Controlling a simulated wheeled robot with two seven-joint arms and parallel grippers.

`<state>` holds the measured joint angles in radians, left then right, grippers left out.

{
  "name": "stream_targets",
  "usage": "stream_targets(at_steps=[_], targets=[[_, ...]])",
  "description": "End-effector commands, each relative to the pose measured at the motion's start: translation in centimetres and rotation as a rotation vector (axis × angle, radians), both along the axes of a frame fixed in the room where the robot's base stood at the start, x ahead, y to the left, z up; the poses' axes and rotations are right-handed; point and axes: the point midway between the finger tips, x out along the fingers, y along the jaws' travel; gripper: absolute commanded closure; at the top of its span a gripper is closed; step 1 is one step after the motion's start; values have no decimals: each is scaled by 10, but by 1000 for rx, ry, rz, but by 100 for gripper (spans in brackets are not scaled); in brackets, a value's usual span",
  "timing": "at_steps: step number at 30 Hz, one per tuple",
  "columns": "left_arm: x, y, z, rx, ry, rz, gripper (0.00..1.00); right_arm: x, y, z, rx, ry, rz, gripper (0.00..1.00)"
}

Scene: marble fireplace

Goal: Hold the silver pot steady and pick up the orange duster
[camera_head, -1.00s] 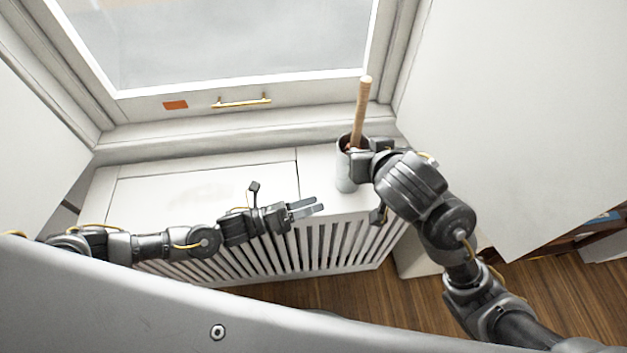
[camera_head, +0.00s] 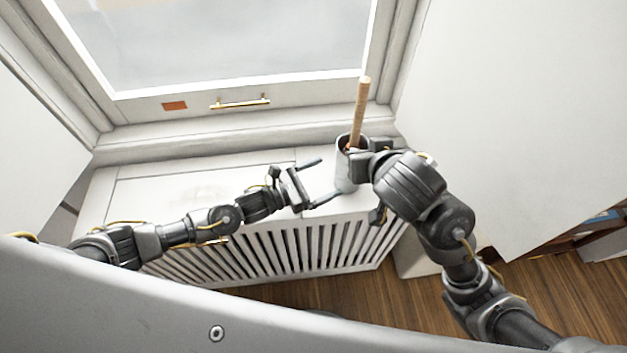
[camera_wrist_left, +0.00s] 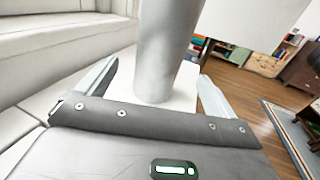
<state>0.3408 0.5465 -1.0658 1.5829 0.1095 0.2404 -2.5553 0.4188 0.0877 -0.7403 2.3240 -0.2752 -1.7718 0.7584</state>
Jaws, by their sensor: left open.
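The silver pot (camera_head: 346,172) stands upright on the right part of the white radiator cover. A light wooden handle (camera_head: 360,105) rises from it; the other end is inside the pot and mostly hidden, so I cannot see an orange duster head. My left gripper (camera_head: 328,177) is open and empty, just left of the pot, with its fingers pointing toward it. In the left wrist view the pot (camera_wrist_left: 165,50) stands ahead, between the lines of the two spread fingers. My right gripper (camera_head: 366,158) is at the pot's right side near the rim; its fingers are largely hidden.
The slatted white radiator cover (camera_head: 200,185) has a clear top left of the pot. A window with a brass handle (camera_head: 240,102) is behind it. A white wall panel (camera_head: 510,110) stands to the right, and wooden floor (camera_head: 400,295) lies in front.

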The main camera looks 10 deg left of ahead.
Motion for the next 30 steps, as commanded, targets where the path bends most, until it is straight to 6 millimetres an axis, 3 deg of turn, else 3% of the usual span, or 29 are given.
stream_targets(at_steps=[12, 27, 30], targets=[[41, -57, 0, -2, 1, -1, 7, 0, 0, 0, 0, 0, 0, 64], [49, -68, 0, 0, 1, -1, 7, 0, 0, 0, 0, 0, 0, 64], [49, -68, 0, -1, 1, -1, 21, 0, 0, 0, 0, 0, 0, 64]])
